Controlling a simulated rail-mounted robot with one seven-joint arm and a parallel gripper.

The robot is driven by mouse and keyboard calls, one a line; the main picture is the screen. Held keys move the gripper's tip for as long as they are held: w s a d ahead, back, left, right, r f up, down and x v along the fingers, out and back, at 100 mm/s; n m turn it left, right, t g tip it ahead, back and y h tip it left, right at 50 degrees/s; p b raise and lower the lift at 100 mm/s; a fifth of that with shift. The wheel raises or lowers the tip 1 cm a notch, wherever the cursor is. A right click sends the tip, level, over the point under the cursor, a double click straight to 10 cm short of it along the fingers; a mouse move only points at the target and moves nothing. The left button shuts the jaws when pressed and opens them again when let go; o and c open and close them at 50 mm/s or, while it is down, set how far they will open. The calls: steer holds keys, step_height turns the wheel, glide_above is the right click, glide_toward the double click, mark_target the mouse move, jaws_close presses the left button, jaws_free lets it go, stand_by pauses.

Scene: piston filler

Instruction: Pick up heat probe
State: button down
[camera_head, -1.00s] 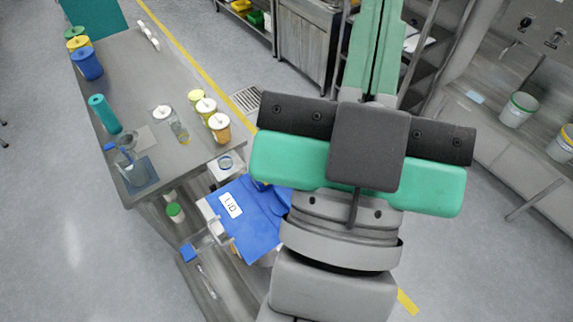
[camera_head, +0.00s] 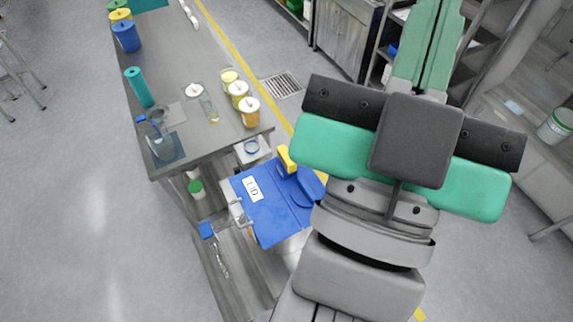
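I cannot pick out a heat probe with certainty. A thin pale item (camera_head: 221,262) lies on the wooden lower shelf below the table's front end, too small to identify. Beside it is a small blue-ended clear item (camera_head: 207,230). A blue board labelled "LID" (camera_head: 268,205) lies in front of the table. My gripper is not in view; only green, grey and black parts of my own body fill the right side.
The grey table (camera_head: 172,77) holds a teal cylinder (camera_head: 139,88), a clear jug (camera_head: 159,139), a glass (camera_head: 208,107) and several lidded jars. A green-lidded jar (camera_head: 196,189) is below it. A yellow part (camera_head: 287,158) stands behind the blue board.

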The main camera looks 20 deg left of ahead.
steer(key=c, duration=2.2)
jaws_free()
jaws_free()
